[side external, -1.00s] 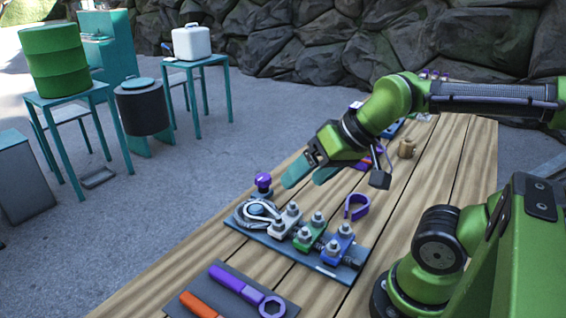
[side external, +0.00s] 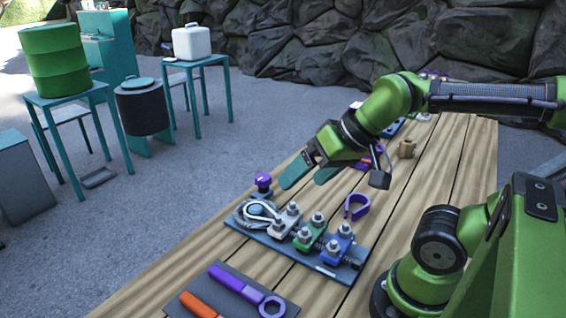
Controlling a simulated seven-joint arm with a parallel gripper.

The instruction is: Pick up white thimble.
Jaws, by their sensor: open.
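My gripper (side external: 311,178) is open and empty, with its teal fingers above the wooden table, behind the dark board. A pale grey-white teardrop loop (side external: 258,211) lies on the left end of that board, with grey cable around it; it may be the white thimble, but I cannot tell for sure. The gripper is above and apart from it. A purple open loop (side external: 357,206) of thimble-like shape stands on the table to the right of the gripper.
The dark board (side external: 325,268) carries a white clamp (side external: 285,222), a green clamp (side external: 311,235) and a blue clamp (side external: 337,246) with upright bolts. A purple knob (side external: 263,182) is behind it. A tool mat (side external: 180,304) lies in front.

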